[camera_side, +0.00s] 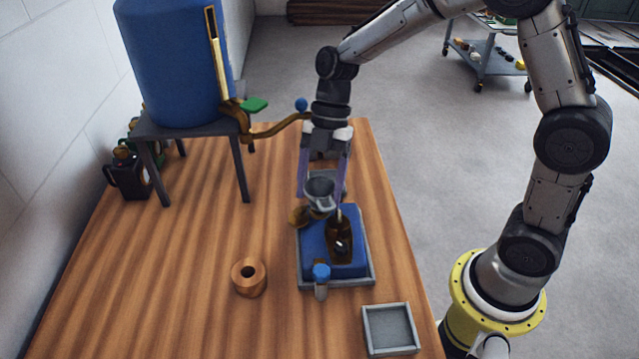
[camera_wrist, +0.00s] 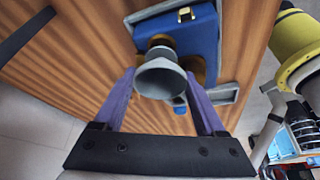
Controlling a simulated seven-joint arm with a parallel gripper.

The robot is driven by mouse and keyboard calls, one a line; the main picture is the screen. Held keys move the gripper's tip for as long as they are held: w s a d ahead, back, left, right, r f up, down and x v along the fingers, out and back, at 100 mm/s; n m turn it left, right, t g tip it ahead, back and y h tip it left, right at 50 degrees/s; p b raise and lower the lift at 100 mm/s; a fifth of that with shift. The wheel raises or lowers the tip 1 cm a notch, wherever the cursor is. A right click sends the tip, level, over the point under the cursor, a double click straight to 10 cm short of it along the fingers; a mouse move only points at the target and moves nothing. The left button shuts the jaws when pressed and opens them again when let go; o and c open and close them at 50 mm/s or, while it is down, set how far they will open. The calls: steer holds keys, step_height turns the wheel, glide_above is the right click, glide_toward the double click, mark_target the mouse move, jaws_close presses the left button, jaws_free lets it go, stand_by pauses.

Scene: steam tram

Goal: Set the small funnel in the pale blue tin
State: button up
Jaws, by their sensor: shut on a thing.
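A brass-coloured thing (camera_side: 299,216) shows just below and left of the funnel, partly covered.
The tray (camera_side: 371,270) holds a dark brown bottle (camera_side: 340,243). A small blue-capped jar (camera_side: 321,283) stands at its near edge. A copper ring (camera_side: 248,277) and an empty grey tray (camera_side: 390,330) are nearby. A blue tank (camera_side: 175,65) with a brass tap (camera_side: 275,130) stands behind left.

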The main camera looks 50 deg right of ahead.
steer(key=shift+f, duration=0.6)
stand_by(0.6)
steer(key=o, duration=1.3)
steer(key=shift+r, duration=0.1)
steer(key=shift+a+v, duration=0.2)
steer(key=shift+v, duration=2.8)
steer(key=shift+r, duration=0.1)
steer(key=shift+r, duration=3)
steer(key=shift+s+r, duration=0.1)
